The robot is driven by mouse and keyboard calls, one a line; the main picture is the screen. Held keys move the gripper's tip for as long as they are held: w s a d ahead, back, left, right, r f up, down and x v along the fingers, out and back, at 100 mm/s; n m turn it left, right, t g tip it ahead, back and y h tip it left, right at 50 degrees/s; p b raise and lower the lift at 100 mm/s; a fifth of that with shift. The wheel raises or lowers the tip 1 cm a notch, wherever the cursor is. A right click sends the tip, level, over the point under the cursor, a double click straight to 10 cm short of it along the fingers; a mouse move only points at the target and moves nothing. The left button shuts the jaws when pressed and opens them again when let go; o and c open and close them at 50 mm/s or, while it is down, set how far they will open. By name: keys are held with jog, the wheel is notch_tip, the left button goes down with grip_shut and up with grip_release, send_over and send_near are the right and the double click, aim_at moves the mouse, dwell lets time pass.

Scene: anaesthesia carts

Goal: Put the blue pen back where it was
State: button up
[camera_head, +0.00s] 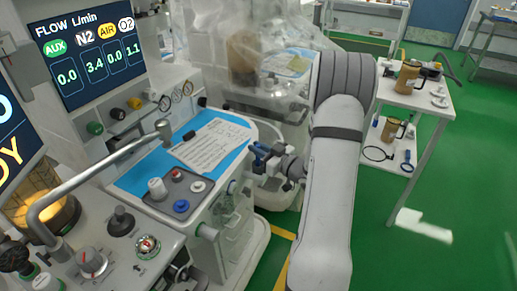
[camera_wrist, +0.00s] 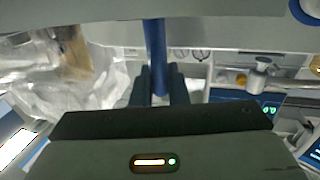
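My gripper (camera_wrist: 158,88) is shut on the blue pen (camera_wrist: 155,50) in the wrist view. The pen stands up between the two dark fingers, and its lower end is hidden by them. In the head view my gripper (camera_head: 265,158) is at the right edge of the anaesthesia cart, beside the blue mat (camera_head: 137,180). A small blue part shows at the gripper there, too small to tell apart clearly.
A grey tray (camera_head: 165,207) on the cart holds a white jar (camera_head: 157,189) and blue and white round caps. A bent metal tube (camera_head: 90,175) rises at the left. Clear plastic sheeting drapes behind. A white table (camera_head: 425,100) with mugs stands at the right.

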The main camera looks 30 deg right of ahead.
jog(key=o, duration=0.5)
